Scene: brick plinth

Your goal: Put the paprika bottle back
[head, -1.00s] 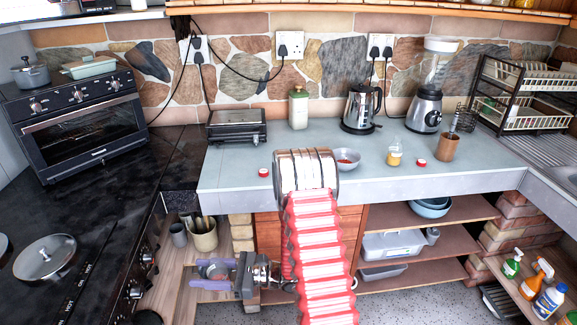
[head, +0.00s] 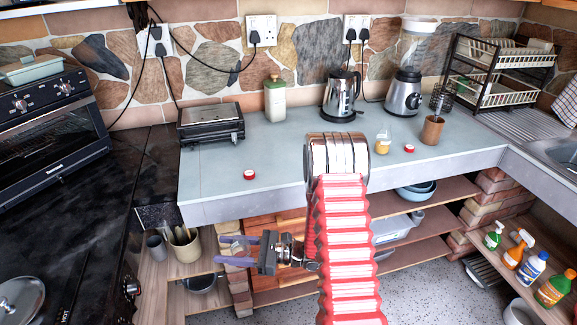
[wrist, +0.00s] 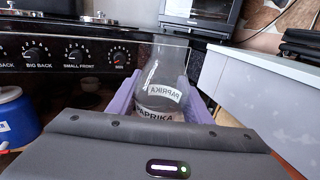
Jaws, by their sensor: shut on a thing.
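The paprika bottle (wrist: 165,82) is a clear glass vessel with a white PAPRIKA label. It stands between the purple fingers of my gripper (wrist: 160,104) in the wrist view and looks empty. In the head view, my gripper (head: 224,250) is shut on it, low in front of the counter and below its top edge; the bottle is hard to make out there. One red cap (head: 249,174) lies on the counter at left and another red cap (head: 409,148) lies at right, beside a small jar with yellow contents (head: 382,146).
The grey counter (head: 220,160) has free room at its front left. A toaster grill (head: 211,122), a cream bottle (head: 275,100), a kettle (head: 341,95), a blender (head: 403,95) and a brown cup (head: 432,130) stand on it. A black stove (wrist: 60,55) and a blue container (wrist: 14,118) are near my gripper.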

